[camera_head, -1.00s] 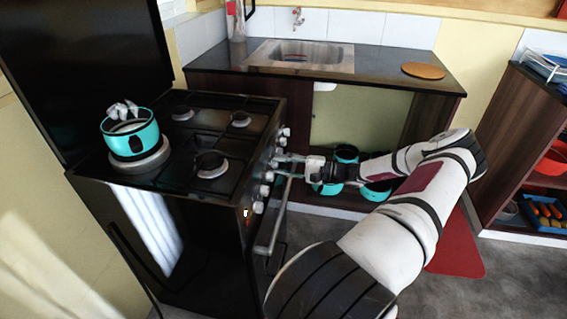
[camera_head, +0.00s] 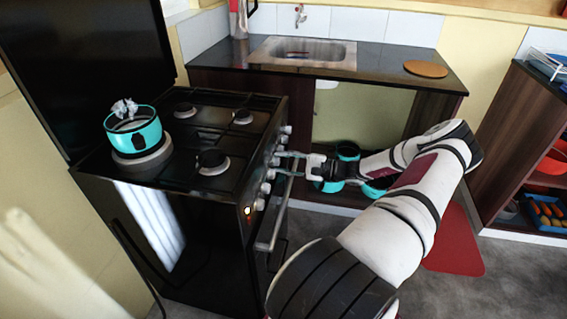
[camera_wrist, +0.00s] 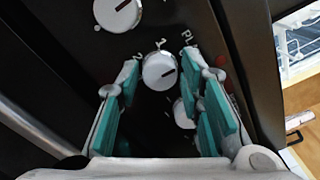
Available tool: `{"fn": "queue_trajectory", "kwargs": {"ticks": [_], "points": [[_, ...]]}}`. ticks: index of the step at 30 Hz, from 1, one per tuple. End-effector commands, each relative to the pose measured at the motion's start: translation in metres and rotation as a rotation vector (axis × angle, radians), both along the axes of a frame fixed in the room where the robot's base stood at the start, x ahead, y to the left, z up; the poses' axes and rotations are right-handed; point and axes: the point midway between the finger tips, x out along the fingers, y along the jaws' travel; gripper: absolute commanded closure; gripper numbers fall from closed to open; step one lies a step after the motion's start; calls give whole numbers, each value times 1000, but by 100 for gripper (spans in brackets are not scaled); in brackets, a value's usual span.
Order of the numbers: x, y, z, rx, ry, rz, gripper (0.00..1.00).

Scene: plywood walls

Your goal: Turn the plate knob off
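The black stove (camera_head: 190,215) has a row of silver knobs down its front edge. A small orange light (camera_head: 248,210) glows on the stove front.
A second knob (camera_wrist: 118,12) is above, and another (camera_wrist: 183,112) is partly hidden behind the right finger. The oven handle (camera_head: 272,225) runs below the knobs.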

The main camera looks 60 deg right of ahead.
Motion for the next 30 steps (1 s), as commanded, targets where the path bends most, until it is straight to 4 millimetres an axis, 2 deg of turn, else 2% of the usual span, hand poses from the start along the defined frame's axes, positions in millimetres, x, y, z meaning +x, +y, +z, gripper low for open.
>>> {"fn": "queue_trajectory", "kwargs": {"ticks": [10, 14, 24, 30], "points": [[-1, 0, 0, -1, 0, 0, 53], [-10, -5, 0, -2, 0, -2, 53], [-70, -30, 0, -2, 1, -3, 53], [-99, -42, 0, -2, 0, -2, 53]]}}
